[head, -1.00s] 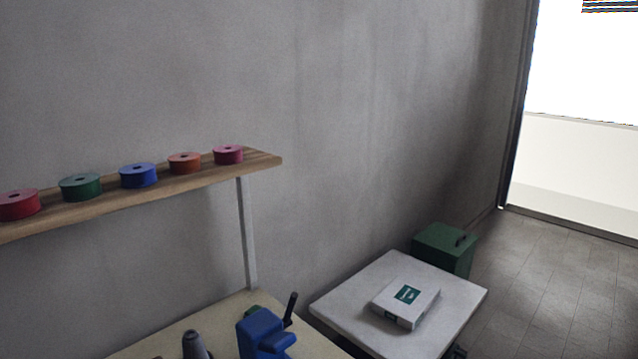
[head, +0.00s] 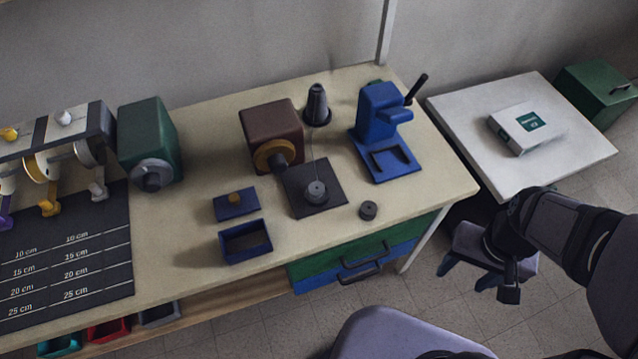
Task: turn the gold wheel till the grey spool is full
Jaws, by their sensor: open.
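The gold wheel (head: 275,154) sits on the front of a brown box (head: 270,121) on the bench. A grey spool (head: 316,192) stands on a dark plate (head: 331,203) just right of the wheel, with a thin thread running up from it. How much thread it holds is too small to tell. A second small dark grey spool (head: 368,210) stands on the bench near the front edge. My gripper (head: 478,282) is open, off the bench at the lower right and apart from the wheel and both spools.
A blue lever press (head: 380,112) and a dark cone (head: 317,103) stand behind the plate. A blue open box (head: 245,243) and its lid (head: 236,206) lie in front of the wheel. A green box (head: 148,137) stands left. A lavender chair (head: 395,338) is below the bench.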

